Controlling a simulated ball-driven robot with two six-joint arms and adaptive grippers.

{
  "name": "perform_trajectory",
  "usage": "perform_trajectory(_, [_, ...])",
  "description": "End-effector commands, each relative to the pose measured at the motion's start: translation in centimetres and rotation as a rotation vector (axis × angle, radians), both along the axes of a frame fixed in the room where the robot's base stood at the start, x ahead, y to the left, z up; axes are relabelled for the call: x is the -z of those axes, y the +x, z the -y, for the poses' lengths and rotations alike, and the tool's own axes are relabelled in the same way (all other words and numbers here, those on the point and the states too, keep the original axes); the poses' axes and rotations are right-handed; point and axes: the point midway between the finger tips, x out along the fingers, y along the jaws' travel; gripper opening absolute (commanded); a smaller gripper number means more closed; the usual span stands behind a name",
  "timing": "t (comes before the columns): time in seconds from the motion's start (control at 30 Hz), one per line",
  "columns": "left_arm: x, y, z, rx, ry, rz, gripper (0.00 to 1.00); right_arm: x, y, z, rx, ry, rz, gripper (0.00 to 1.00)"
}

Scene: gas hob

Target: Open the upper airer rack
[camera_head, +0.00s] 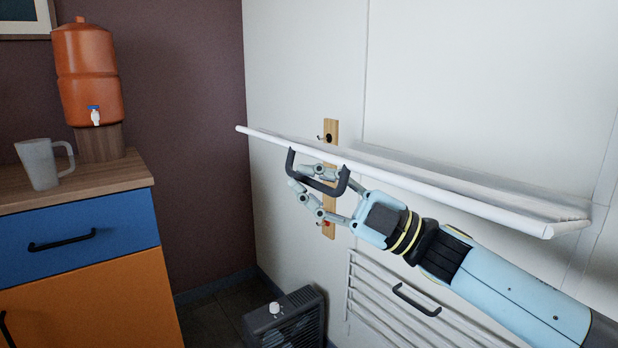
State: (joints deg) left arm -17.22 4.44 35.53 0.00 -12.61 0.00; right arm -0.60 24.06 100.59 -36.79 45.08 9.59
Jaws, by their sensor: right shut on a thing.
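The upper airer rack (400,180) is white and stands out from the white wall, seen nearly edge-on, with its front bar running from the middle of the picture to the right. A black handle (325,187) hangs under its front bar. My right gripper (304,182) is shut on this handle, with its fingers around the handle's left part. The slats of the upper rack are mostly hidden by the viewing angle. My left gripper is not in view.
A lower white airer rack (365,287) with its own black handle (415,300) lies against the wall below my right arm. A wooden hook strip (331,128) is behind the upper rack. A dark heater (287,318) stands on the floor. A cabinet (80,243) bears a mug (40,165) and an orange dispenser (88,75).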

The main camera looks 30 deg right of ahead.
Motion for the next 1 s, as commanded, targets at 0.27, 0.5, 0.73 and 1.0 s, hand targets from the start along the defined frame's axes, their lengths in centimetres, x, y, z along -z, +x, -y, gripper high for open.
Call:
perform_trajectory(0.27, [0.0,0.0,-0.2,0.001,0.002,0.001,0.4,0.0,0.1,0.1,0.002,0.0,0.001,0.0])
perform_trajectory(0.5, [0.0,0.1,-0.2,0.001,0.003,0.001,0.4,-0.1,0.0,0.0,0.001,0.001,0.0,0.21])
perform_trajectory(0.73, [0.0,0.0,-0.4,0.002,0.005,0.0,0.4,0.4,-0.5,0.6,0.0,-0.002,-0.002,0.21])
perform_trajectory(1.0, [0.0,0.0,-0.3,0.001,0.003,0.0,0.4,2.9,-4.0,4.4,0.001,-0.004,-0.007,0.21])
